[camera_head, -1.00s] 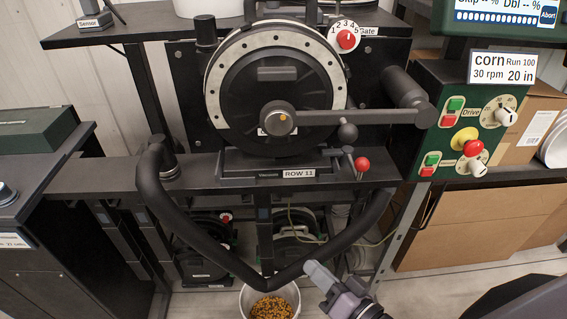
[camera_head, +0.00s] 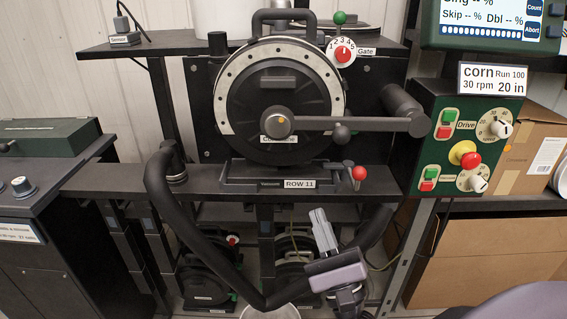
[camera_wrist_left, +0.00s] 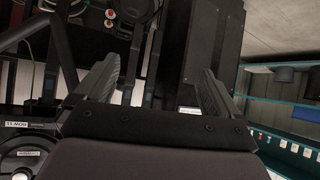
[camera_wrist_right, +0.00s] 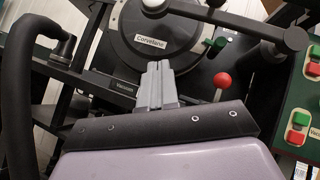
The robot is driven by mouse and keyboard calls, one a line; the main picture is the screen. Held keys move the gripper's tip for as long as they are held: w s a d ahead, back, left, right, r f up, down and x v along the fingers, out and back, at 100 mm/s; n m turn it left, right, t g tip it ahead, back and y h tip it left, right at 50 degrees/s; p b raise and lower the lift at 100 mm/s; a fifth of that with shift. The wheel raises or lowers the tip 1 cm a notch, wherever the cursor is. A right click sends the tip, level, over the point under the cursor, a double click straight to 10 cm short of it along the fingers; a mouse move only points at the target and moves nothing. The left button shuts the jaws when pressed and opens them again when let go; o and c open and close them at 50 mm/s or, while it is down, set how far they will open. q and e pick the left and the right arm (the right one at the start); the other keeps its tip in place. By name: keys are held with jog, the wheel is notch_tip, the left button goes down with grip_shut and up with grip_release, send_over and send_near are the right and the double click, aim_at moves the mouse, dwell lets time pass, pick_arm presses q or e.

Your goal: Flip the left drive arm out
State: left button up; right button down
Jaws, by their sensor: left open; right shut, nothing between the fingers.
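The black round seed meter (camera_head: 278,95) stands upright on the bench above a ROW 11 label. A dark arm (camera_head: 365,123) runs level from its hub to the right, ending at a thick cylinder. Which part is the left drive arm I cannot tell for sure. My right gripper (camera_head: 320,215) is shut and empty, pointing up below the bench edge. In the right wrist view its closed fingers (camera_wrist_right: 158,68) lie before the meter's lower part. My left gripper (camera_wrist_left: 158,72) shows only in the left wrist view; its fingers are apart, with nothing held.
A red-knobbed lever (camera_head: 360,173) stands right of the meter base. A green control box (camera_head: 462,150) stands at the right. A thick black hose (camera_head: 190,225) curves down in front of the bench. More meters (camera_head: 205,275) sit below. A white bowl (camera_head: 270,312) shows at the bottom edge.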

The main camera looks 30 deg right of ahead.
dwell(0.3)
jog(key=p, duration=0.3)
send_near(286, 136)
jog(key=w+d, duration=0.3)
jog(key=w, duration=0.1)
jog(key=r, duration=0.1)
jog(key=w+a+r+p, duration=0.1)
jog(key=r, duration=0.1)
jog(key=shift+w+a, duration=0.35)
